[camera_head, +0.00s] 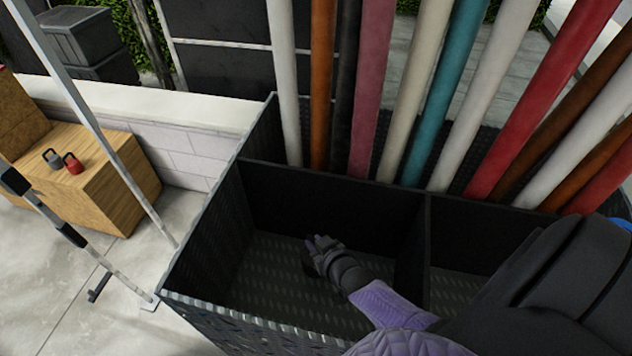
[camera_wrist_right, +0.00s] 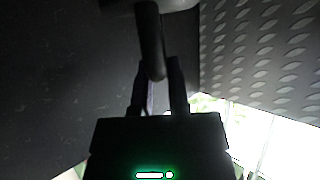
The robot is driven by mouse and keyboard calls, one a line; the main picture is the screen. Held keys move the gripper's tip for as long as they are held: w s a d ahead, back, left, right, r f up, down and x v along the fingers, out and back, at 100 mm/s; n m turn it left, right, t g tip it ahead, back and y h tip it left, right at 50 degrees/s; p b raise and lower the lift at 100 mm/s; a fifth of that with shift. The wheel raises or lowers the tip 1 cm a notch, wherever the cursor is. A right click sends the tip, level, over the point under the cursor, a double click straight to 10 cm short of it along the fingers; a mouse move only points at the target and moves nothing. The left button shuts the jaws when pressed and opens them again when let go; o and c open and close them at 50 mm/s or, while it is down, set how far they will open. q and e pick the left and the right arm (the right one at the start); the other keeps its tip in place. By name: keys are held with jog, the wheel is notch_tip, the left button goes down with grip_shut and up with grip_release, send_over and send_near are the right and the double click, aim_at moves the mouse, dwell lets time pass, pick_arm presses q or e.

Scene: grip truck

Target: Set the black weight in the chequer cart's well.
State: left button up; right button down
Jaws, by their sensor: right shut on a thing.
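The chequer cart's well (camera_head: 275,272) is a dark open compartment with a ridged metal floor and tall walls. My right gripper (camera_head: 315,244) reaches down into this left compartment. In the right wrist view, my right gripper (camera_wrist_right: 158,75) is shut on the black weight, whose dark bar-like handle (camera_wrist_right: 150,38) sits between the fingers. In the head view the weight (camera_head: 308,263) is a small dark shape at the fingertips, mostly hidden. I cannot tell whether it touches the floor. My left gripper is not in view.
Several coloured rolls (camera_head: 372,85) stand upright in the cart's rear section. A divider (camera_head: 412,255) separates the well from a compartment on the right. A wooden box (camera_head: 105,185) at the left bears a grey weight (camera_head: 54,161) and a red weight (camera_head: 74,166).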

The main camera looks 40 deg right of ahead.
jog(key=shift+w+f+b, duration=0.1)
jog(key=shift+f+b, duration=0.3)
jog(key=shift+f, duration=0.05)
jog(key=c, duration=0.6)
grip_release()
jog(key=r+p, duration=0.1)
jog(key=s+r+p, duration=0.1)
jog(key=p, duration=0.1)
jog(key=shift+s+r, duration=0.3)
jog(key=shift+r, duration=0.05)
jog(key=p+v, duration=0.1)
jog(key=v, duration=0.1)
jog(key=p+v, duration=0.3)
jog(key=shift+s+a+f, duration=0.1)
jog(key=shift+s+f, duration=0.05)
jog(key=shift+s, duration=0.25)
